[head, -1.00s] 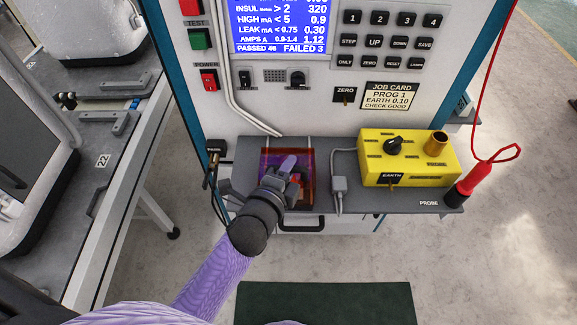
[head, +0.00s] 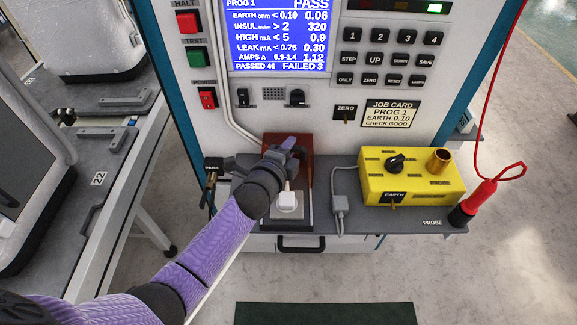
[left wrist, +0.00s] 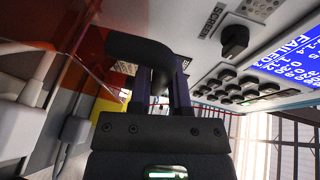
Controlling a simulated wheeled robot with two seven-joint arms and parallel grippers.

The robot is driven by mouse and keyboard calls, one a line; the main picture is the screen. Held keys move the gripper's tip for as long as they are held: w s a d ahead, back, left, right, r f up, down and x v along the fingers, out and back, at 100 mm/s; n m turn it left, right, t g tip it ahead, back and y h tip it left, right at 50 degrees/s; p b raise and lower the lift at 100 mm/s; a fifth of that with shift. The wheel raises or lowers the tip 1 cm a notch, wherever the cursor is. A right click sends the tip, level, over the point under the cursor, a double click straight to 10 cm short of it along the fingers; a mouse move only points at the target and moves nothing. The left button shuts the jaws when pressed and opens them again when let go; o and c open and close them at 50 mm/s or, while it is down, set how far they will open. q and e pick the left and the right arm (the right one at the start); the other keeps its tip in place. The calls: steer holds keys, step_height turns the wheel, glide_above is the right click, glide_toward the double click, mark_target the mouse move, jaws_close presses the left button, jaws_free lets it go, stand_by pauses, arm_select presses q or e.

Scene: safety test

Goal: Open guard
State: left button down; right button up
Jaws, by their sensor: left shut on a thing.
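The guard (head: 303,163) is a see-through reddish-orange cover. In the head view it stands raised, roughly upright, at the back of the grey shelf against the machine's front. My left gripper (head: 283,152) is at its upper part. In the left wrist view the gripper (left wrist: 160,88) is shut on a dark curved handle (left wrist: 140,48), with the orange guard (left wrist: 85,55) to the left. Below the raised guard, a white plug (head: 287,201) sits in the uncovered socket plate. My forearm and gripper hide part of the guard and socket. My right gripper is not in view.
A yellow earth box (head: 412,184) and a red probe (head: 480,196) with a red cable are on the right of the shelf (head: 360,218). The screen (head: 277,35) and keypad (head: 390,57) are above. A grey bench (head: 60,190) stands at the left.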

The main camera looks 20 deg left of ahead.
arm_select(q)
steer(key=shift+w+a, duration=0.15)
steer(key=shift+w, duration=0.35)
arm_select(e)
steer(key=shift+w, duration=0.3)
arm_select(q)
steer(key=c, duration=1)
jaws_free()
steer(key=shift+o, duration=0.8)
steer(key=shift+w, duration=0.1)
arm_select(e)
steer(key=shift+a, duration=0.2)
